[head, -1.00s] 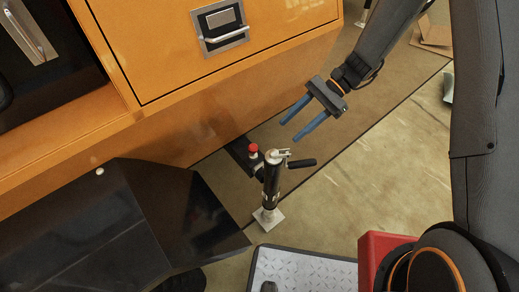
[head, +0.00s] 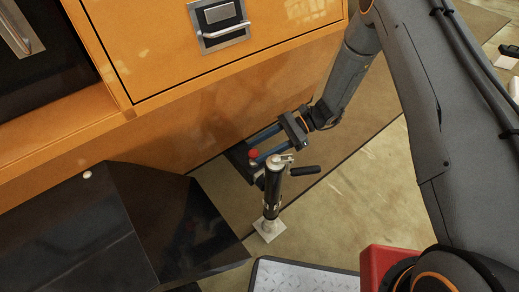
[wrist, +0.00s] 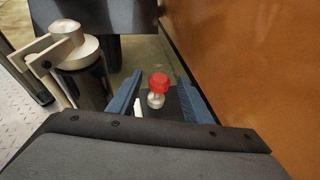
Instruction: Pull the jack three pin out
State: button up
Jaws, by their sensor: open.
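The jack (head: 272,195) stands upright on a pale square foot beside the orange cabinet. Its pin has a red knob (head: 253,155) on a silvery stem, at the left of the jack's top. In the wrist view the red knob (wrist: 158,82) stands on a dark bracket, ahead of and between the two blue fingers. My gripper (head: 257,148) is open, with its fingers pointing left toward the knob. In the wrist view my gripper (wrist: 156,100) has a gap on each side of the knob. I cannot tell how far the fingertips reach past it.
The orange cabinet (head: 190,125) rises close behind my gripper and fills the right of the wrist view. The jack's silver top (wrist: 75,45) and crank stand close on the left there. A black angled panel (head: 130,220) and a metal step plate (head: 300,277) lie in front.

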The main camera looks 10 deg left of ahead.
jog(key=shift+s+a+f, duration=0.15)
jog(key=shift+s+a, duration=0.05)
jog(key=shift+a, duration=0.05)
grip_shut()
jog(key=shift+r+p, duration=0.85)
jog(key=shift+r, duration=0.6)
grip_release()
